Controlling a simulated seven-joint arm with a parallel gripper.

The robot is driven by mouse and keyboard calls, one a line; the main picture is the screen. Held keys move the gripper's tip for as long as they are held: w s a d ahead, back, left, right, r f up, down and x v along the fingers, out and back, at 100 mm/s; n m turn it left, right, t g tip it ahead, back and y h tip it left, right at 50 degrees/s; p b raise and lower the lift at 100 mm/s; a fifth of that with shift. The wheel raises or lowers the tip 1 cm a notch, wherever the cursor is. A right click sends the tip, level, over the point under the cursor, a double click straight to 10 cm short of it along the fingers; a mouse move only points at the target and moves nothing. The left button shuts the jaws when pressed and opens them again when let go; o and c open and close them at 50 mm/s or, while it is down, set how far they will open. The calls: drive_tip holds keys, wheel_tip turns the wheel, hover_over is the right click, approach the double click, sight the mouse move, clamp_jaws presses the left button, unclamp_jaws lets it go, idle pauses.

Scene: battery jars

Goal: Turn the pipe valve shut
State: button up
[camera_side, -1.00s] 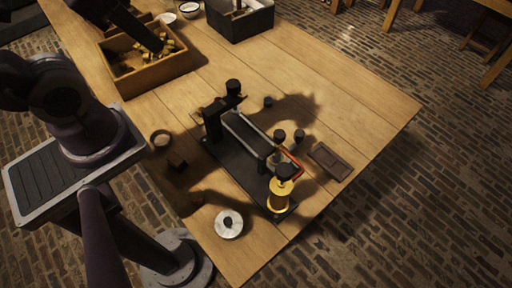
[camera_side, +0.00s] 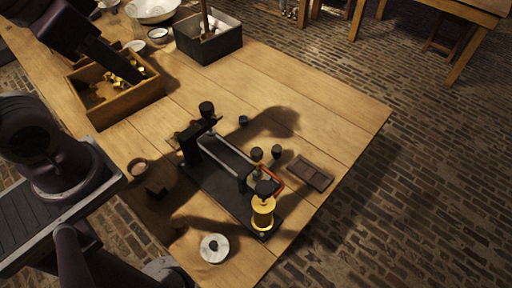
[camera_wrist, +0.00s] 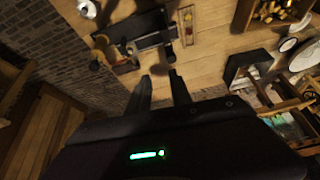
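A black apparatus (camera_side: 222,200) with a dark base plate stands on the table in the side view. It carries a long grey-black bar, several black knobs, a yellow spool-like part (camera_side: 263,213) near its front end and a thin red part (camera_side: 277,183) beside it. I cannot tell for sure which part is the pipe valve. The apparatus also shows at the top of the wrist view (camera_wrist: 150,42). My gripper (camera_wrist: 160,77) is open and empty in the wrist view, its fingers apart and clear of the apparatus. In the side view, my dark arm end hangs over the wooden crate; its fingertips are unclear.
The wooden crate (camera_side: 104,118) holds yellow pieces. A dark box (camera_side: 208,50) and bowls (camera_side: 153,12) stand at the back. The table's right side is clear.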

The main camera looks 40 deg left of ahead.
drive_tip(key=o, duration=0.4)
drive_tip(key=w+d+m, duration=0.1)
drive_tip(key=w, duration=0.1)
drive_tip(key=w+d+f+m+g, duration=0.1)
drive_tip(key=w+m, duration=0.1)
drive_tip(key=w+d+m+g, duration=0.1)
drive_tip(key=w+m, duration=0.1)
drive_tip(key=shift+w+d+f+h, duration=0.25)
drive_tip(key=shift+w+f+h, duration=0.05)
drive_tip(key=shift+c, duration=0.2)
drive_tip(key=m+g, duration=0.3)
drive_tip(key=m, duration=0.7)
hover_over(257, 151)
drive_tip(key=shift+y, duration=0.4)
wheel_tip(257, 151, down, 14)
drive_tip(key=shift+f, duration=0.1)
wheel_tip(257, 151, down, 7)
drive_tip(key=shift+r, duration=0.1)
drive_tip(key=shift+f, duration=0.3)
clamp_jaws()
